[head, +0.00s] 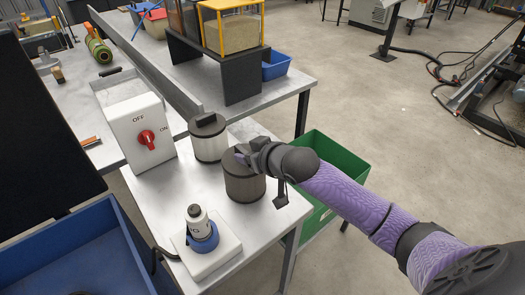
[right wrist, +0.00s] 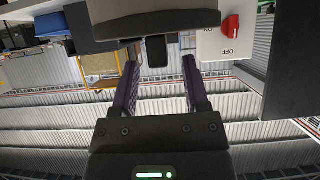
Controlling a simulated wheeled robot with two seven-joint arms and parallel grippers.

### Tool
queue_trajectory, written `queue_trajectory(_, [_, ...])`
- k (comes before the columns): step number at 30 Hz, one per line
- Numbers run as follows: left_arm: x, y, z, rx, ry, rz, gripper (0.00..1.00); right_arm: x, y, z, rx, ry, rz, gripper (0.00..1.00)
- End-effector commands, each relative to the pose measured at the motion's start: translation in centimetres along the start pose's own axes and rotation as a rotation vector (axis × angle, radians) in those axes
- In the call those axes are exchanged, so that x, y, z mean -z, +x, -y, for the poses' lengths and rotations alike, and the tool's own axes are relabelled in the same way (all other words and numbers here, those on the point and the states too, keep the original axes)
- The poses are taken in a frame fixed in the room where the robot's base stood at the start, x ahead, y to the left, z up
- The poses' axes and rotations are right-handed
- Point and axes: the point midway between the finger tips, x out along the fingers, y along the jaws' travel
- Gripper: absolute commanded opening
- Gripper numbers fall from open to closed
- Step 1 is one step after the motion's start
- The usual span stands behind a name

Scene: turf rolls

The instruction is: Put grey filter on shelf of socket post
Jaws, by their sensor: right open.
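The grey filter (head: 244,188), a dark grey cylinder, stands upright on the metal table, just in front of a paler filter with a dark lid (head: 208,143). My right gripper (head: 241,152) is at the grey filter's top edge. In the right wrist view, its two fingers (right wrist: 159,80) are apart, one each side of a dark tab (right wrist: 157,50) on the filter's lid, with gaps beside it. A white base (head: 213,256) carries a blue ring and an upright white piece with a dark top; I cannot tell whether this is the socket post. My left gripper is not in view.
A white switch box (head: 140,135) with a red knob stands left of the filters. A green crate (head: 340,157) is beyond the table's right edge, and a blue bin (head: 75,255) is at lower left.

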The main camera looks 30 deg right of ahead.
Motion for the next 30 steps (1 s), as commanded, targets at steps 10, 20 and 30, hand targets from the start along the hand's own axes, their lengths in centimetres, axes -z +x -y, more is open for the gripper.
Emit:
queue_trajectory(10, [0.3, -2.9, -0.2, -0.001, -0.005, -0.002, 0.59, 0.2, -8.1, 0.0, 0.000, 0.000, 0.002, 0.59])
queue_trajectory(20, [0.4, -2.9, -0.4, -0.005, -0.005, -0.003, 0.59, 0.1, -9.0, 0.0, 0.000, 0.001, 0.000, 0.59])
queue_trajectory(30, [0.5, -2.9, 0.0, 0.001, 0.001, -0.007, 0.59, 0.1, -9.0, 0.0, 0.000, 0.001, 0.000, 0.59])
